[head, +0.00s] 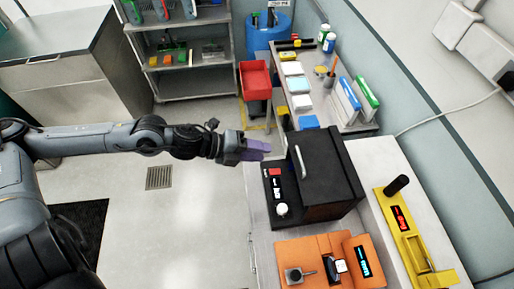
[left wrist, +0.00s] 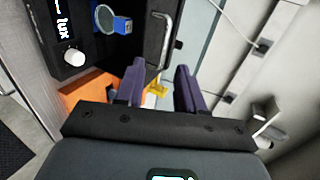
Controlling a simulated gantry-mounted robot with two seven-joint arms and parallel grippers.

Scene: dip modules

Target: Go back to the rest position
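My left arm reaches in from the left in the head view. Its gripper (head: 258,150) has purple fingers and hovers beside the left of the black box, seemingly apart from it. In the left wrist view the two fingers (left wrist: 159,90) stand apart with nothing held between them. The black box (head: 328,170) has a silver handle, which also shows in the left wrist view (left wrist: 162,42). Beside it is a black panel with a white knob (head: 282,209). My right gripper is not in the head view.
An orange module (head: 315,248) and a yellow module (head: 420,245) sit on the white bench near the box. A red bin (head: 255,78), a side shelf with bottles (head: 325,38) and a grey rack (head: 185,60) stand behind. Open floor lies below my left arm.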

